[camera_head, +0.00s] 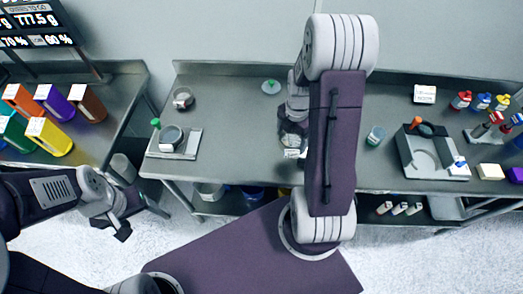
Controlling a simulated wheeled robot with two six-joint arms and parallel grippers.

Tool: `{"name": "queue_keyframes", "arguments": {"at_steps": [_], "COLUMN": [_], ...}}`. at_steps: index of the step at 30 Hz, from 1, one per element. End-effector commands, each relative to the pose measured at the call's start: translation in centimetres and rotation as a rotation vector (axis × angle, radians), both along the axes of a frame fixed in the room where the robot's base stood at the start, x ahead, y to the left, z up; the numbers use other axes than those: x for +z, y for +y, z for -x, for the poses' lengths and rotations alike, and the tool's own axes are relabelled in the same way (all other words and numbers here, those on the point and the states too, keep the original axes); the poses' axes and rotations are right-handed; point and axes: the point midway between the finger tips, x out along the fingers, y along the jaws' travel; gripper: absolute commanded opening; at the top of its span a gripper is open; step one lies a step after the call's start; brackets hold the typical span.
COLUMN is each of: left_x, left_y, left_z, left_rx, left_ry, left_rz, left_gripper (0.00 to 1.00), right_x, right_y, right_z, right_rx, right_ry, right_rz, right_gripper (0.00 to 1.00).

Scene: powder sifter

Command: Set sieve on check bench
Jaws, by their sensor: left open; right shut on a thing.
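My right arm reaches over the middle of the grey bench (240,172). Its gripper (292,135) is low over the bench, largely hidden by my own arm. It is shut on a small greyish thing with a pale part, which may be the sieve (291,152); its shape is hard to make out. I cannot tell whether it touches the bench. My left gripper (119,220) is open and empty, in front of the gap between the two benches.
On the bench's left, a scale (190,150) bears a round dark dish (172,137); another small round container (183,98) stands behind. Coloured boxes (75,103) fill the left bench.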

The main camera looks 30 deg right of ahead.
Motion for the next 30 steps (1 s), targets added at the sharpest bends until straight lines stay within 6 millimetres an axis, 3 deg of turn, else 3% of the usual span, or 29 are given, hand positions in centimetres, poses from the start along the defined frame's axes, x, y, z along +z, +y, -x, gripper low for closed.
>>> {"name": "queue_keyframes", "arguments": {"at_steps": [6,12,17,24,30], "left_x": [1.6,2.1,2.1,3.2,3.1], "left_y": [0.0,0.0,0.0,0.0,0.0], "left_z": [0.0,0.0,0.0,0.0,0.0], "left_rx": [0.000,0.000,0.000,0.000,0.000], "left_ry": [0.000,0.000,0.000,0.000,0.000], "left_rz": [0.000,0.000,0.000,0.000,0.000], "left_gripper": [0.68,0.68,0.68,0.68,0.68], "right_x": [-3.4,-5.5,-6.0,-9.5,-9.9], "right_y": [4.7,7.0,7.3,7.3,7.3], "right_z": [-4.2,-6.6,-6.9,-6.8,-6.9], "right_rx": [0.008,0.003,0.001,0.001,0.001], "right_ry": [0.004,0.001,0.000,0.003,-0.001], "right_rz": [-0.001,-0.001,0.000,0.000,0.000], "right_gripper": [0.36,0.36,0.36,0.36,0.36]}}
